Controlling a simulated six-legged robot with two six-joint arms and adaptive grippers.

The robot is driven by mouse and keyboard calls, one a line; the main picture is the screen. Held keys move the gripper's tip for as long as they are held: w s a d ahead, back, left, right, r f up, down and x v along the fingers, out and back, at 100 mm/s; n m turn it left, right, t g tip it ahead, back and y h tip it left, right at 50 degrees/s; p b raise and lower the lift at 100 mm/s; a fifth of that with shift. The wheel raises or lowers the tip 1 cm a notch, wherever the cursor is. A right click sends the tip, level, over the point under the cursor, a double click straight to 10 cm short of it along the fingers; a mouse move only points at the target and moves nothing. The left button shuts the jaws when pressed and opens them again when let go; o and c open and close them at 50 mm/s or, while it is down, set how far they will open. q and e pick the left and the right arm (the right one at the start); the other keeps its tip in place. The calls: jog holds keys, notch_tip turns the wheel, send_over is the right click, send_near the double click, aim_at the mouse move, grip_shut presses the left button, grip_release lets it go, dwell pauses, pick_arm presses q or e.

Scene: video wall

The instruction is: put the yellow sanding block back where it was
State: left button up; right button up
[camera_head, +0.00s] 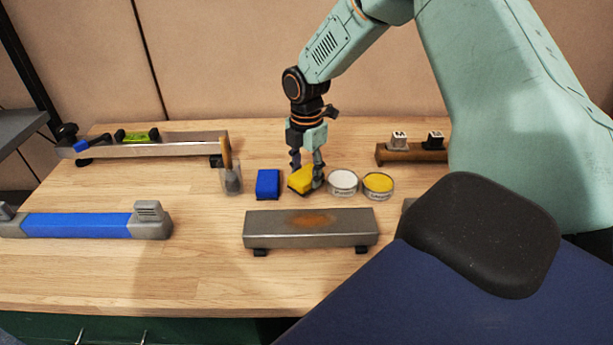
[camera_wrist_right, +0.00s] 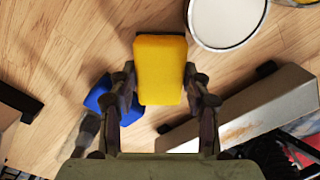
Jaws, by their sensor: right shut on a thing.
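The yellow sanding block (camera_head: 301,181) is at the middle of the wooden table, between the blue block (camera_head: 268,184) and the white tin (camera_head: 342,183). My right gripper (camera_head: 307,178) points down and is shut on it. In the right wrist view the yellow block (camera_wrist_right: 160,68) sits between the two fingers of my right gripper (camera_wrist_right: 163,88). The block looks tilted in the head view; I cannot tell whether it touches the table. My left gripper is not in view.
A yellow tin (camera_head: 378,185) stands right of the white tin. A brush in a clear cup (camera_head: 231,178) stands left of the blue block. A metal bar with a rusty patch (camera_head: 311,228) lies in front. A blue-grey tool (camera_head: 85,225) lies at left.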

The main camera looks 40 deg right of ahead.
jog(key=shift+f, duration=0.65)
jog(key=shift+w+a, duration=0.15)
jog(key=shift+a, duration=0.05)
jog(key=shift+d+f, duration=0.1)
jog(key=shift+f, duration=0.05)
jog(key=o, duration=0.8)
jog(key=shift+c, duration=0.2)
jog(key=o, duration=0.3)
jog(key=shift+o, duration=0.2)
